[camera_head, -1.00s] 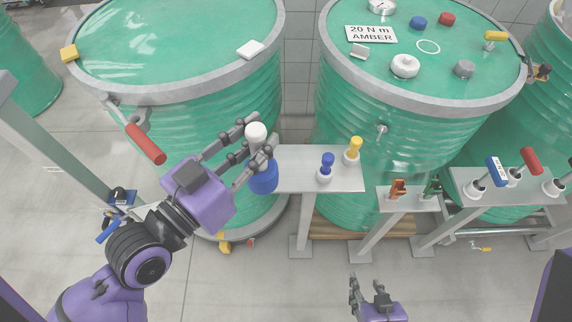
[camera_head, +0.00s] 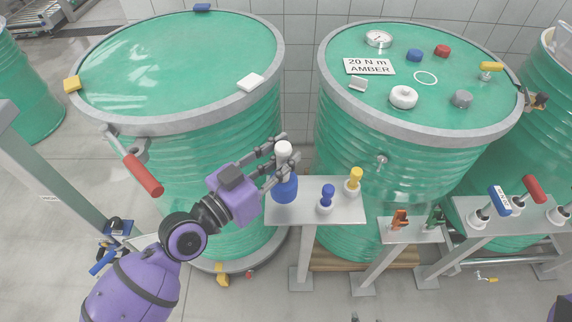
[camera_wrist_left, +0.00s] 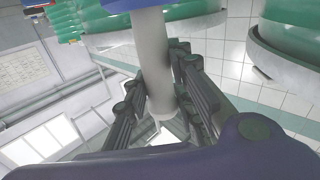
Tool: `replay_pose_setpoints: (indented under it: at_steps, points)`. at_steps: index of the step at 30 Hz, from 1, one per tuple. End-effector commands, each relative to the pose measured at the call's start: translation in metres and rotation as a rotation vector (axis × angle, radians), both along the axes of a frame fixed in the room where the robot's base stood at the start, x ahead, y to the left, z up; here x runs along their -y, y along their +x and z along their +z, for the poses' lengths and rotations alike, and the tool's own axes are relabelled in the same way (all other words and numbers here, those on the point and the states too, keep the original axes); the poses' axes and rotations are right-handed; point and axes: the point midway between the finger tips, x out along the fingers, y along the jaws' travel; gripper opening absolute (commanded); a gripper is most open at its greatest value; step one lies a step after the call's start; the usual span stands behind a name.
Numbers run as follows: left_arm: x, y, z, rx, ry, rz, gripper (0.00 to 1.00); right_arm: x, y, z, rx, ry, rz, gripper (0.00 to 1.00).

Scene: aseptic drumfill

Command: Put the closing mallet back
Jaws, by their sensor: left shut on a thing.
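My left gripper (camera_head: 284,152) is shut on the white shaft of a mallet with a blue head (camera_head: 285,190). The mallet looks upright, head down. Its head is over the left end of a small grey shelf (camera_head: 320,212); I cannot tell whether it touches. In the left wrist view the pale shaft (camera_wrist_left: 152,55) passes between my fingers, with a bit of blue at the top edge. Only a tip of my right gripper (camera_head: 355,318) shows at the bottom edge.
A blue-topped tool (camera_head: 327,195) and a yellow-topped tool (camera_head: 353,180) stand on the shelf, right of the mallet. A large green drum (camera_head: 180,70) is behind my left arm, with a red-handled lever (camera_head: 142,175). Another drum (camera_head: 400,150) stands right. A rack (camera_head: 500,222) holds more tools.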

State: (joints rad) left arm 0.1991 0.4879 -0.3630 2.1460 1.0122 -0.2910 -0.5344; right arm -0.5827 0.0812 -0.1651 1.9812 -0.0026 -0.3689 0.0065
Motion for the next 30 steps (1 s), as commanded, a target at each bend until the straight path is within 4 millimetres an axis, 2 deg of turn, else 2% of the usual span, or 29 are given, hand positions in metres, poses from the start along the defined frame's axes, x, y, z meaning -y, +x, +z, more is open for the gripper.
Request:
replay_pose_setpoints:
  at_steps: [3,12,18,30]
  points:
    - [0.003,0.012,-0.015,0.002,-0.002,0.001,0.00,0.003,-0.004,-0.007,-0.008,-0.005,-0.003,0.40]
    - [0.006,0.028,-0.033,0.003,-0.001,0.001,0.00,0.003,0.000,-0.008,0.001,-0.007,-0.002,0.40]
    - [0.006,0.027,-0.060,0.000,-0.001,0.001,0.00,0.002,-0.002,-0.019,-0.009,-0.007,0.002,0.40]
    - [0.006,0.027,-0.062,0.005,-0.002,0.001,0.00,0.002,-0.002,-0.022,-0.012,-0.008,0.002,0.40]
